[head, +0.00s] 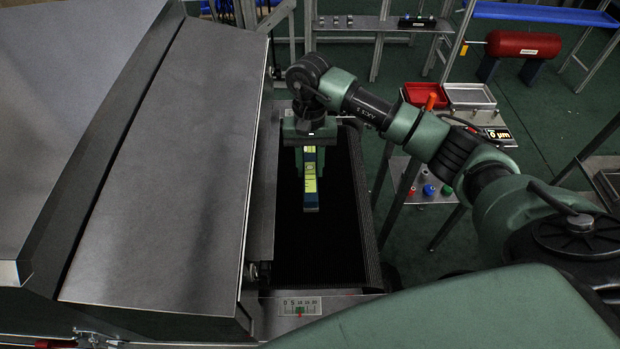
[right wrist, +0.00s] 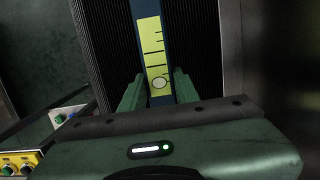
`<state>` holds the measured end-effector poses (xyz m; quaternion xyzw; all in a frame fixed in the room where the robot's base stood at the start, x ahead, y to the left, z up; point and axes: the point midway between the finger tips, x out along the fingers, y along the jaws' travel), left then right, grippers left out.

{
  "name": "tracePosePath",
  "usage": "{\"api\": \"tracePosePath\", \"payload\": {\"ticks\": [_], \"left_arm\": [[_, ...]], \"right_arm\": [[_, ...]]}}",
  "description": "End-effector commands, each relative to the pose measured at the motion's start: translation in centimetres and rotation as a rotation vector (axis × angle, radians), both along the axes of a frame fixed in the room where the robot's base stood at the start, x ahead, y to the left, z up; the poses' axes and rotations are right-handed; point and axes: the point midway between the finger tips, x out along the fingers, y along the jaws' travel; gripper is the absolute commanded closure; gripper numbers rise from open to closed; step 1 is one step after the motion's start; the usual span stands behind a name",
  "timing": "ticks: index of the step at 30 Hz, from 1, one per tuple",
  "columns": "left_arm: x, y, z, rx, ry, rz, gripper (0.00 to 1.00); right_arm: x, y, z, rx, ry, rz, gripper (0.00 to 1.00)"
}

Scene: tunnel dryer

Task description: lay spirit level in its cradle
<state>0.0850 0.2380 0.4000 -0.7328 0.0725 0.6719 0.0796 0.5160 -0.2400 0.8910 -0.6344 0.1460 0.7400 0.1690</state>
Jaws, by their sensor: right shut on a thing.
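The spirit level (head: 311,190) is a blue bar with a yellow-green marked face. My right gripper (head: 309,168) is shut on it, above the dark ribbed belt (head: 320,245). In the right wrist view the level (right wrist: 152,45) runs away from between the green fingers (right wrist: 158,92), with a round pale vial near them. I cannot tell whether the level touches the belt. I cannot make out the cradle for certain; a dark holder-like item (head: 417,22) lies on the back shelf. My left gripper is not in view.
The large grey dryer hood (head: 165,170) borders the belt on the left. A scale plate (head: 299,306) sits at the belt's near end. To the right stand a red tray (head: 426,94), a grey tray (head: 470,95) and a low shelf with small coloured parts. A red tank (head: 523,44) stands behind.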

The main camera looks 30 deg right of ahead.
Motion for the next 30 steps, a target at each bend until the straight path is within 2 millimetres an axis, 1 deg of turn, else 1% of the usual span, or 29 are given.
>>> {"api": "tracePosePath", "payload": {"ticks": [1,3,8,11,15,18,26,30], "left_arm": [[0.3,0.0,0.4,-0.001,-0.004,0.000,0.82],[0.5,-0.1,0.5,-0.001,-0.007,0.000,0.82],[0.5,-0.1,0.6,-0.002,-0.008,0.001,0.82],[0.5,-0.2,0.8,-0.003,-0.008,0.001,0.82],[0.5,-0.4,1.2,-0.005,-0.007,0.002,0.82],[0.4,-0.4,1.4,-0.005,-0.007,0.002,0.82],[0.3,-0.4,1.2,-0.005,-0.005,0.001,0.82],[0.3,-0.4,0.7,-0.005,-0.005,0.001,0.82]], "right_arm": [[0.0,0.0,-0.6,0.002,0.000,0.000,1.00],[0.0,0.0,-1.4,0.002,-0.001,-0.001,1.00],[0.1,0.1,-2.3,0.003,-0.004,0.000,1.00],[0.0,0.0,-3.2,0.001,0.000,-0.001,1.00],[0.0,0.1,-5.2,0.003,0.000,-0.001,1.00],[0.0,0.0,-6.3,0.001,-0.002,0.001,1.00],[0.1,0.0,-6.4,0.002,-0.004,0.001,1.00],[0.1,0.0,-6.8,0.000,-0.005,0.001,1.00]]}}
